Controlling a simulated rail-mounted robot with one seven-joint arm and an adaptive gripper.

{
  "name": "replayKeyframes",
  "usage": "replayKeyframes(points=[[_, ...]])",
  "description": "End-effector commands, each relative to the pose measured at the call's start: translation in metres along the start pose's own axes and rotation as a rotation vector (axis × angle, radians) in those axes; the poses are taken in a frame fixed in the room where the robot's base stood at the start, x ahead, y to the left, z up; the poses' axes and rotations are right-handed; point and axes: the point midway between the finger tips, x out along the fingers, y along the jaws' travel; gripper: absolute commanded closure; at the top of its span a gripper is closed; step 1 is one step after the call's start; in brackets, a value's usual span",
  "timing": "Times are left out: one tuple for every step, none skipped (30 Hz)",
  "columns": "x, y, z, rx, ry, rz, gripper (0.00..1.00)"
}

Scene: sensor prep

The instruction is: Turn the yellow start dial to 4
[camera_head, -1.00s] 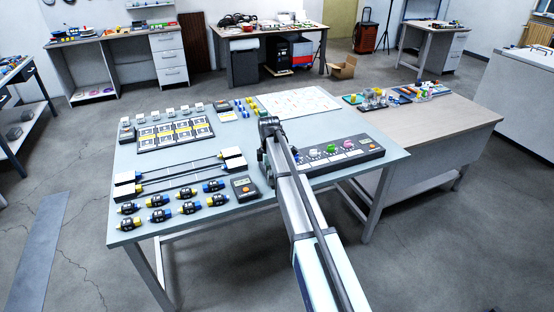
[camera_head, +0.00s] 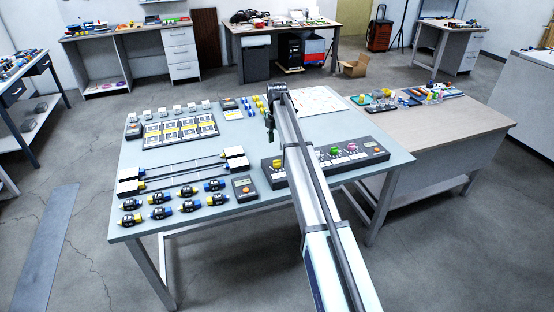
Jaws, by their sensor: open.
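A dark control panel (camera_head: 376,156) lies on the right front part of the grey-blue table. A yellow dial (camera_head: 277,164) sits at its left end, just left of my arm. A green knob (camera_head: 335,151) and a pink knob (camera_head: 352,147) are to the right of my arm on the same panel. The dial's setting and numbers are too small to read. My gripper (camera_head: 270,136) hangs beyond the panel, behind the yellow dial and apart from it. It is open, with nothing visible in it; its fingers are small and dark here.
A small dark box with an orange button (camera_head: 244,189) stands left of the panel. Rods with white end blocks (camera_head: 236,153) and several blue-yellow connectors (camera_head: 160,212) lie further left. A white sheet (camera_head: 325,101) lies at the back. A wooden-topped table (camera_head: 440,124) adjoins at right.

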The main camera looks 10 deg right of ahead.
Motion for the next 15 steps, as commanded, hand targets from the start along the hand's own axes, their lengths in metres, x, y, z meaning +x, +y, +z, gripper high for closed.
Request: replayKeyframes(points=[[0.008,-0.001,-0.001,0.0,0.001,-0.002,0.39],[0.015,-0.001,-0.001,0.0,0.001,-0.002,0.39],[0.023,-0.001,-0.001,0.001,0.001,-0.002,0.39],[0.028,-0.001,-0.001,0.001,0.001,-0.002,0.39],[0.034,-0.001,0.0,0.001,0.001,-0.001,0.39],[0.042,-0.001,-0.001,0.001,0.001,-0.002,0.39],[0.048,-0.001,-0.001,0.001,0.001,-0.002,0.39],[0.053,-0.001,0.0,0.001,0.001,-0.001,0.39],[0.06,-0.001,0.0,0.001,0.001,-0.001,0.39],[0.066,-0.001,0.0,0.001,0.001,-0.002,0.39],[0.07,-0.001,0.0,0.001,0.001,-0.002,0.39],[0.075,-0.001,0.0,0.001,0.001,-0.001,0.39],[0.08,0.0,0.0,0.001,0.0,0.0,0.39],[0.084,0.0,0.0,0.001,0.0,-0.001,0.39],[0.088,0.0,0.0,0.001,0.001,-0.001,0.39]])
